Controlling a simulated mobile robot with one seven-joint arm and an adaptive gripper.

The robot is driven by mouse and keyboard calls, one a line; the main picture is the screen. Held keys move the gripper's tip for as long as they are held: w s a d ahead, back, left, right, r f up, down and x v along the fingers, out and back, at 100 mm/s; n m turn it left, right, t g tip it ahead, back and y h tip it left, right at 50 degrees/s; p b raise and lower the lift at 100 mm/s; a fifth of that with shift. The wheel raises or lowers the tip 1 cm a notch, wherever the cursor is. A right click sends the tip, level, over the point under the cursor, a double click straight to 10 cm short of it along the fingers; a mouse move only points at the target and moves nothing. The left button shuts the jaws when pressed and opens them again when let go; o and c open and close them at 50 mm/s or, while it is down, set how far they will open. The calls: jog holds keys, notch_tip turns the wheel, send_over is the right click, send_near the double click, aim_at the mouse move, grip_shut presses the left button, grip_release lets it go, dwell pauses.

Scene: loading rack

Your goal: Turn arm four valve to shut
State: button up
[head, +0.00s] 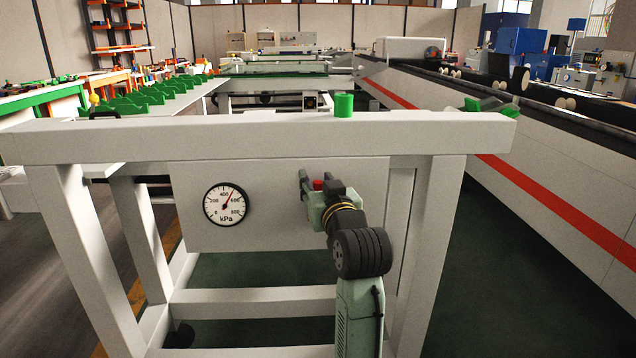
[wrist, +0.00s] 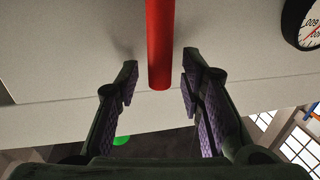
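The valve's red handle (wrist: 160,45) is a straight red bar in front of the pale panel in the wrist view. Its near end lies between the fingers of my gripper (wrist: 160,77), with a gap on each side. My gripper is open and holds nothing. In the head view my gripper (head: 313,186) is at the panel, right of the gauge, and only a small red piece of the handle (head: 318,185) shows. The valve body is hidden behind my arm and gripper.
A round kPa gauge (head: 226,204) is on the pale panel (head: 270,230), its needle between 400 and 600. A white frame beam (head: 230,137) runs above, with a green cylinder (head: 343,105) on top. Frame posts stand on both sides.

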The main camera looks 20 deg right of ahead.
grip_shut()
jog(key=shift+d, duration=0.1)
dwell(0.6)
jog(key=shift+s+d+m+p, duration=0.2)
jog(key=shift+d+m+p, duration=0.15)
jog(key=shift+d+m, duration=0.45)
jog(key=s+d+f+m+h+p, duration=0.1)
jog(key=d+f+m+h, duration=0.1)
jog(key=m, duration=0.7)
jog(key=s+d+f+m+t+h+p, duration=0.1)
jog(key=d+f+m, duration=0.3)
jog(key=m, duration=0.5)
jog(key=shift+f+m+h+p, duration=0.3)
jog(key=shift+f+h+p, duration=0.3)
jog(key=shift+f, duration=0.55)
jog(key=shift+d, duration=0.1)
jog(key=shift+o, duration=0.2)
grip_release()
